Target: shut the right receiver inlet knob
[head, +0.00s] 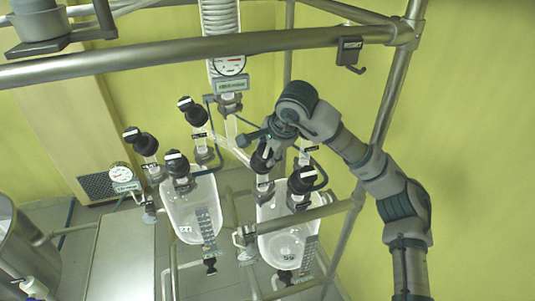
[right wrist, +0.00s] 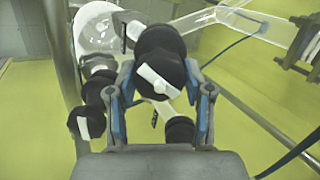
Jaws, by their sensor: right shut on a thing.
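The right receiver (head: 288,245) is a clear glass vessel at the lower middle of the head view. Its inlet knob (head: 263,160), black with a white bar, stands on the glass tube above it, partly hidden by my right gripper (head: 267,142). In the right wrist view the knob (right wrist: 158,80) sits between the two fingers of my right gripper (right wrist: 160,70), which is shut on it. Its white bar lies diagonally, from upper left to lower right. My left gripper is not in view.
Another black knob (head: 302,181) is close by at the right receiver. The left receiver (head: 191,212) and its several black knobs stand to the left. A metal rail (head: 200,56) crosses above, and a frame post (head: 385,100) is behind my right arm.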

